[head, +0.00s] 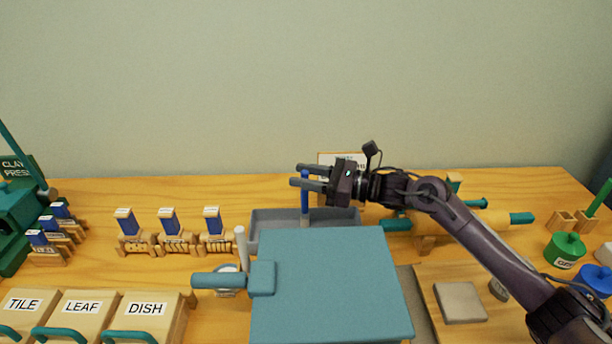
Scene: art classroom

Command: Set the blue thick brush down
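The blue thick brush (305,198) stands upright, with its blue handle up and a grey part at its lower end. My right gripper (301,175) reaches in from the right, its two fingers on either side of the upper handle, and appears shut on it. The brush is at a grey tray (275,216). Its lowest end is hidden behind a large teal block, so I cannot tell whether it touches the tray. My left gripper is out of view.
The large teal block (335,285) with a side handle fills the front middle. A pale upright rod (240,246) stands left of the tray. Blue-topped wooden stamps (169,230) line the left. Labelled boxes (84,312) are front left. A green pot (565,249) is right.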

